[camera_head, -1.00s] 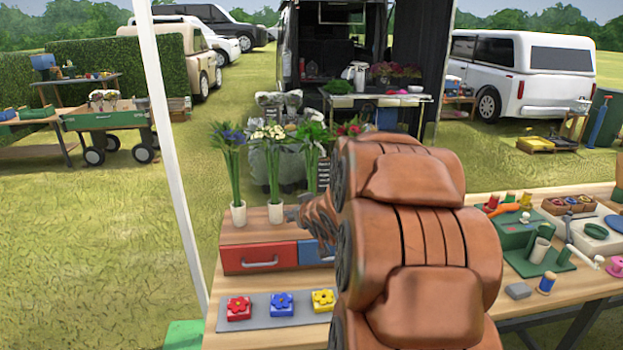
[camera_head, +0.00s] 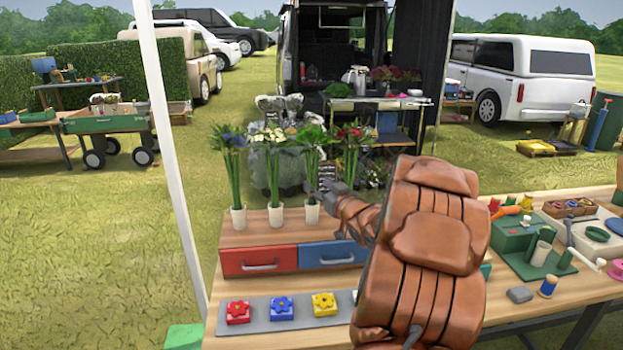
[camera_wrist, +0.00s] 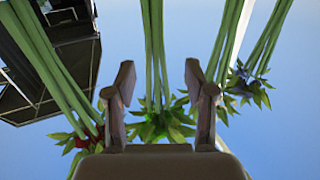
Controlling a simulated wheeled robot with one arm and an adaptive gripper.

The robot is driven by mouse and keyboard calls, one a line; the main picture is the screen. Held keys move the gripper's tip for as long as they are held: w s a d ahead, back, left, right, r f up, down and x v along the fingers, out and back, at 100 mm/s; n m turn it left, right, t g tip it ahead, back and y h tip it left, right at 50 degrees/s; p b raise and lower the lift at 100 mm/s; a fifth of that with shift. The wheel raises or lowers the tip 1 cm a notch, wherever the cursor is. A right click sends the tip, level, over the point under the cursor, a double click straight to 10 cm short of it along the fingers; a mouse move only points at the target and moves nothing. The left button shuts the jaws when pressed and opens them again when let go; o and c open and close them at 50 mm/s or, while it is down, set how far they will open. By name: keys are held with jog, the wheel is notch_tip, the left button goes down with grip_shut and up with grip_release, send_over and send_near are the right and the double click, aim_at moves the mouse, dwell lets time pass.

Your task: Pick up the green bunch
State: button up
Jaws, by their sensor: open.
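The green bunch (camera_head: 312,150) stands upright in a white cup (camera_head: 312,214) on the wooden table, third from the left in a row of bunches. My gripper (camera_head: 324,188) is at the right side of its stems in the head view, where its fingers are small and hard to make out. In the wrist view the picture is upside down. My gripper (camera_wrist: 159,75) is open there, and the stems of the green bunch (camera_wrist: 153,50) show between the two fingers, with its leaves lower down. I cannot tell whether the fingers touch the stems.
Left of it stand a white-yellow bunch (camera_head: 276,165) and a blue bunch (camera_head: 231,165). A red bunch (camera_head: 350,160) is close on the right, its base hidden by my arm. Red (camera_head: 260,261) and blue (camera_head: 332,254) drawers lie in front. A white pole (camera_head: 168,140) rises at left.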

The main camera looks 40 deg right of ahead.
aim_at(314, 181)
jog(key=shift+d+p+x, duration=0.1)
jog(key=shift+p+x, duration=0.35)
jog(key=shift+x, duration=0.85)
jog(key=shift+d+p+x, duration=0.15)
jog(key=shift+p+x, duration=0.3)
jog(key=shift+x, duration=0.85)
jog(key=shift+s, duration=0.1)
grip_shut()
